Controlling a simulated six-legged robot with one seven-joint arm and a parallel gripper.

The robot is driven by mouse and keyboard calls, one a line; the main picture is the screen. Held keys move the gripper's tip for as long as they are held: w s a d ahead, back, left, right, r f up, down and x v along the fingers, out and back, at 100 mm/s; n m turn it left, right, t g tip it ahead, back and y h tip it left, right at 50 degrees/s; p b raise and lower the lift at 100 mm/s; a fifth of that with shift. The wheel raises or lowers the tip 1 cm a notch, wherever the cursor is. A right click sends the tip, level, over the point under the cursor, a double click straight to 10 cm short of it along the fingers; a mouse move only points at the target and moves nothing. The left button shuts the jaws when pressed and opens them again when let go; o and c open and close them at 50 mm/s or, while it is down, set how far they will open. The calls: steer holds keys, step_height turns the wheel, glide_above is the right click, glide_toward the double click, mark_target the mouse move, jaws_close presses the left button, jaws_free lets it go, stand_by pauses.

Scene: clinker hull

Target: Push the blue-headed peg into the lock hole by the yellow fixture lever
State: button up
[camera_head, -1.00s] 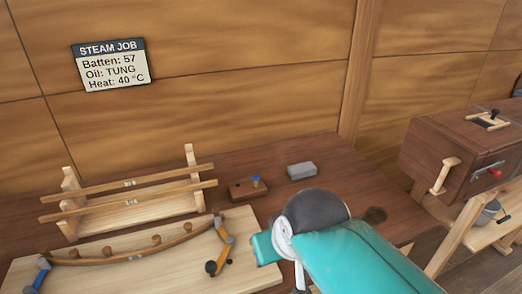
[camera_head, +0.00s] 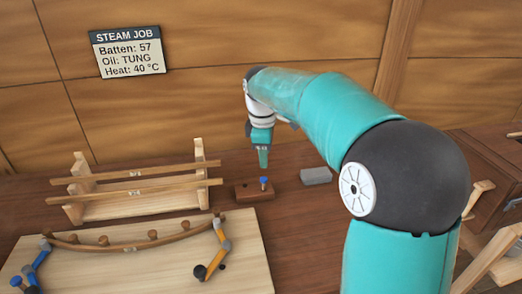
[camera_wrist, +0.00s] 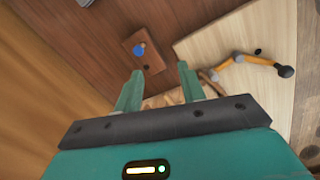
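The blue-headed peg (camera_head: 263,181) stands upright in a small dark wooden block (camera_head: 247,192) on the bench. The peg's blue head (camera_wrist: 139,49) also shows in the wrist view, beyond my fingertips. My gripper (camera_head: 263,160) hangs just above and behind the block, apart from the peg. In the wrist view its two fingers (camera_wrist: 160,82) are spread with nothing between them. The yellow fixture lever (camera_head: 220,243) lies on the pale board at the right end of the curved batten; it also shows in the wrist view (camera_wrist: 238,60). A dark lock hole (camera_head: 222,267) shows beside it.
A grey block (camera_head: 315,176) lies right of the peg block. A wooden rack with two battens (camera_head: 140,185) stands at left. A blue lever (camera_head: 36,262) is at the batten's left end on the pale board (camera_head: 150,270). Bare bench lies right of the board.

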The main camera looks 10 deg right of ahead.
mark_target(264, 178)
steer(key=w+f+n, duration=0.1)
steer(key=w+f, duration=0.1)
steer(key=w+d+f+n, duration=0.1)
steer(key=w+f, duration=0.1)
steer(key=w, duration=0.1)
steer(key=w+f+n+g, duration=0.1)
steer(key=w+f, duration=0.1)
steer(key=shift+w+d+f+n+y, duration=0.25)
steer(key=shift+w+f+n+y, duration=0.05)
steer(key=shift+w+n+y, duration=0.1)
steer(key=shift+f, duration=4.35)
steer(key=c, duration=0.8)
steer(key=shift+r, duration=2.5)
